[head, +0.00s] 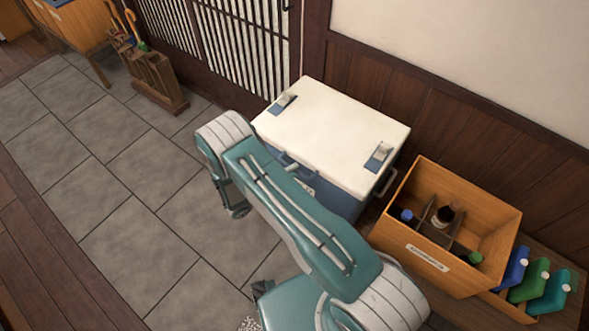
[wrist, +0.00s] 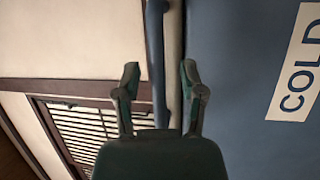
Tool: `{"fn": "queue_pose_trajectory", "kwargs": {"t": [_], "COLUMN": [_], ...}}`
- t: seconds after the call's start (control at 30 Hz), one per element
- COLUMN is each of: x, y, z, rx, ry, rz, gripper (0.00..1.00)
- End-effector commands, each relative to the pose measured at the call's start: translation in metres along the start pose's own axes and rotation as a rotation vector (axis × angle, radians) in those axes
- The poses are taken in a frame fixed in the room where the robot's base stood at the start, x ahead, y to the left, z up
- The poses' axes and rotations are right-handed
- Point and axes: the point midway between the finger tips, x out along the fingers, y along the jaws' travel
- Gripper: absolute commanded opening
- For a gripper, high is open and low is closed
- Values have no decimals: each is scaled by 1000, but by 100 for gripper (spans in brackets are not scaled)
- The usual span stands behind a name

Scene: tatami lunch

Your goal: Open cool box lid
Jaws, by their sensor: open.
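The cool box stands against the wall in the head view, with a blue body (head: 340,203) and a white lid (head: 330,130) lying flat and shut on it. Two grey metal fittings sit on the lid's top. In the wrist view, my gripper (wrist: 159,75) is open, its two fingers apart. A blue bar (wrist: 156,45) and the lid's pale edge (wrist: 174,60) appear between the fingers; I cannot tell whether either finger touches them. The blue box front (wrist: 230,60) with a "COLD" label (wrist: 296,75) fills the right side. My arm hides much of the box front in the head view.
A wooden divided crate (head: 405,238) with bottles stands right of the cool box, with blue and green containers (head: 530,280) beyond it. A wooden stand (head: 160,85) is at the upper left. Grey floor tiles (head: 110,180) left of my arm are clear.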

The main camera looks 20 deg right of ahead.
Motion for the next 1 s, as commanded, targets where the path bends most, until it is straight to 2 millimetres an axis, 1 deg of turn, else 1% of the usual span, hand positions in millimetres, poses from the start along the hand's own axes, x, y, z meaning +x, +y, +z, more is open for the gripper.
{"fn": "queue_pose_trajectory", "kwargs": {"t": [0.1,0.33,0.37,0.4,0.43,0.47,0.8,1.0], "x": [5,5,5,5,5,5,6,10], "y": [0,0,0,0,0,0,1,14], "z": [0,0,0,0,0,0,0,-2], "rx": [0,0,0,0,0,0,-2,-12], "ry": [0,1,1,1,1,1,0,0], "rz": [0,0,0,0,0,0,-7,-36], "gripper": [52,52,39,21,8,0,0,0]}}
